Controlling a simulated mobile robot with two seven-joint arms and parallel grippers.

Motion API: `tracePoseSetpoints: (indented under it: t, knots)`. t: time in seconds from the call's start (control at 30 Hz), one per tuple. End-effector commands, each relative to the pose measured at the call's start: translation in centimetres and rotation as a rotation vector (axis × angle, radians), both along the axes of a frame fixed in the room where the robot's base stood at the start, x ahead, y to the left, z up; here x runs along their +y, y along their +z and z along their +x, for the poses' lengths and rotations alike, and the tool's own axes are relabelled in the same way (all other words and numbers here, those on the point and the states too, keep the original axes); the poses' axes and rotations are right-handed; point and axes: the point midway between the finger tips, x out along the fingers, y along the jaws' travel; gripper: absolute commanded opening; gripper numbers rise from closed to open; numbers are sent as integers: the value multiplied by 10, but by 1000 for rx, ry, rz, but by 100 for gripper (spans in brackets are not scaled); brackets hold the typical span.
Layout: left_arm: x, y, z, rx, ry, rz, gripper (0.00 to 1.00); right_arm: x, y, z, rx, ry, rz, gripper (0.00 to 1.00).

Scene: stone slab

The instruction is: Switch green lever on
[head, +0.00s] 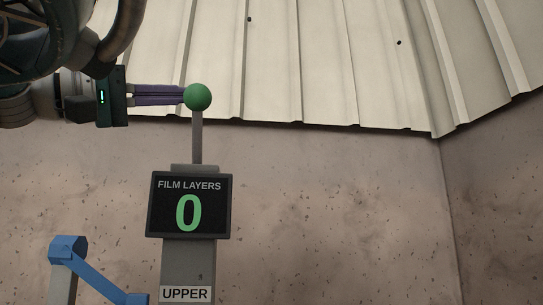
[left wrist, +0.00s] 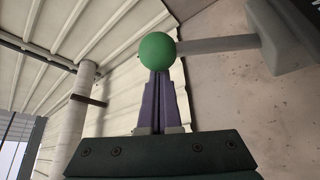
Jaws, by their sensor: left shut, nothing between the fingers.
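The green lever is a grey rod (head: 197,140) with a green ball knob (head: 198,97) on top. It stands upright on a post with a dark display (head: 189,205) reading "FILM LAYERS 0". My left gripper (head: 183,95) comes in from the left with its purple fingers shut and empty. Its fingertips are at the left side of the ball, touching or nearly so. In the left wrist view the ball (left wrist: 157,50) sits right at the tips of the closed fingers (left wrist: 159,75), and the rod runs off to the right. My right gripper is not in view.
A label reading "UPPER" (head: 185,294) is on the post below the display. A blue bracket-like part (head: 85,265) stands at the lower left. A speckled stone wall (head: 340,210) and pale ribbed panels (head: 300,60) are behind. The space right of the lever looks clear.

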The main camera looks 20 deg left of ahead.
Motion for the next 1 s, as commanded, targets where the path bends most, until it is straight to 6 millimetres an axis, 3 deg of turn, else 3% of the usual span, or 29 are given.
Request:
tracePoseSetpoints:
  t: [0.73, 0.87, 1.0]
  knots:
    - [-2, 0, -3, 1, 0, 0, 0, 0, -6, 0, 0, 2, -2, 50]
    - [-2, 12, -3, 1, 0, 0, 0, 0, 5, 0, 0, 2, -2, 50]
    - [-2, 41, -3, 0, 1, 0, 0, -1, 31, 0, 0, 2, -2, 50]
